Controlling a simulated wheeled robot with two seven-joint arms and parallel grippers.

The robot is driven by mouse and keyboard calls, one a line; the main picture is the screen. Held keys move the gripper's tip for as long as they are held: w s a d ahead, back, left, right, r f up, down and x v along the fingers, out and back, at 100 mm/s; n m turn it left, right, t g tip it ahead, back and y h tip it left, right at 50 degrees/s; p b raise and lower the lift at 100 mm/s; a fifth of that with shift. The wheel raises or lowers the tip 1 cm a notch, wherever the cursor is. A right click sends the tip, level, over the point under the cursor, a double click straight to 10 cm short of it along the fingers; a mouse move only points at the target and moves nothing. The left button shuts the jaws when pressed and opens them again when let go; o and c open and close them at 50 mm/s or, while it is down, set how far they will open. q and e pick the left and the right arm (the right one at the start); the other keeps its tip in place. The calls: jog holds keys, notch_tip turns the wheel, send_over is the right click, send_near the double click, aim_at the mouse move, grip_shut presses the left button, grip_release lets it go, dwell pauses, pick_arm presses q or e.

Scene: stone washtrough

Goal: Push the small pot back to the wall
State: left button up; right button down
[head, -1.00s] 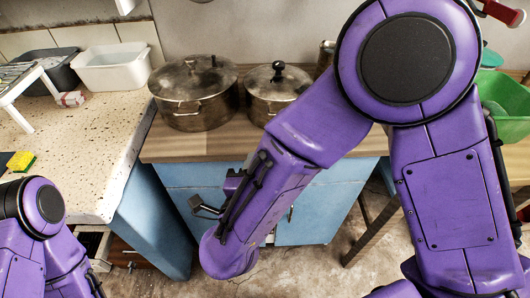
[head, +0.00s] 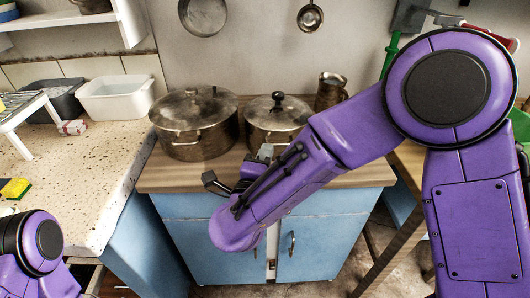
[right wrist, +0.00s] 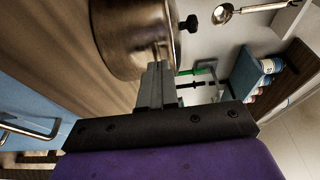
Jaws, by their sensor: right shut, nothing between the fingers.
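The small pot (head: 278,125) is a brownish metal pot with a lid and a dark knob. It stands on the wooden counter (head: 340,172), right of a larger lidded pot (head: 197,125). My right gripper (head: 265,152) is shut and empty, low at the small pot's front side. In the right wrist view, the shut fingers (right wrist: 155,75) reach close to the pot's side (right wrist: 125,40), by its handle. I cannot tell whether they touch it. My left arm shows at the lower left, but its gripper is out of view.
A metal jug (head: 330,90) stands behind and right of the small pot. The wall (head: 245,45) is behind, with a pan (head: 203,14) and a ladle (head: 310,17) hanging. A white tub (head: 116,100) sits on the left counter. Bare counter lies in front of the pots.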

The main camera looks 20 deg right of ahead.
jog(key=shift+w+d, duration=0.1)
jog(key=shift+w, duration=0.05)
jog(key=b+x, duration=0.1)
jog(key=x, duration=1.6)
jog(key=shift+w+d, duration=0.1)
jog(key=shift+w, duration=0.15)
